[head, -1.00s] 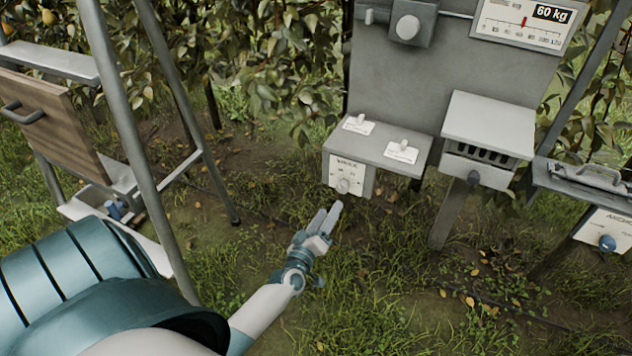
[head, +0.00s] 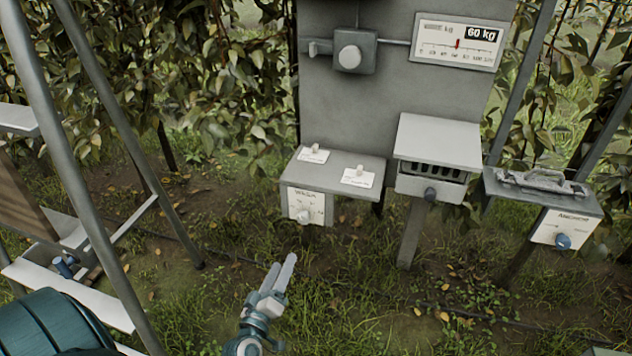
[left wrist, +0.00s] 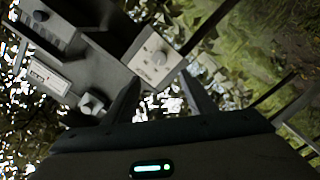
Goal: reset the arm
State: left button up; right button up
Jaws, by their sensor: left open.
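My left arm comes in from the lower left in the head view. My left gripper (head: 278,274) is open and empty, above the grass, below and to the left of the small grey box with the white dial panel (head: 306,206). It is apart from the box. In the left wrist view the two fingers of the left gripper (left wrist: 160,98) stand apart with nothing between them, and the same dial panel (left wrist: 153,58) shows beyond them. My right gripper is not in view.
A grey board (head: 395,95) carries a scale reading 60 kg (head: 458,42). A vented box (head: 437,150) and a box with a blue knob (head: 545,205) stand to the right. Metal frame legs (head: 92,190) stand at left. Grass lies in front.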

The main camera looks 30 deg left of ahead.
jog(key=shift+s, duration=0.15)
pick_arm(q)
jog(key=s+d+f+m+g+h, duration=0.1)
jog(key=s+d+f+m+g, duration=0.2)
jog(key=f, duration=0.6)
jog(key=s+d+f+m+g+h, duration=0.15)
jog(key=s+d+f, duration=0.25)
jog(key=f, duration=0.6)
jog(key=s+d+f+m+g+h, duration=0.2)
jog(key=s+d+f+m, duration=0.15)
jog(key=f, duration=0.55)
jog(key=s+d+f+m+g, duration=0.2)
jog(key=s+f+m+g, duration=0.1)
jog(key=s+f, duration=0.6)
jog(key=s+d+f+m+g, duration=0.3)
jog(key=s+f, duration=0.6)
jog(key=s, duration=0.8)
jog(key=shift+s+f+m+g, duration=0.25)
jog(key=shift+s+m+g, duration=0.15)
jog(key=shift+m+g, duration=0.4)
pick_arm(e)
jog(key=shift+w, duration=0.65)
pick_arm(q)
jog(key=shift+h, duration=0.25)
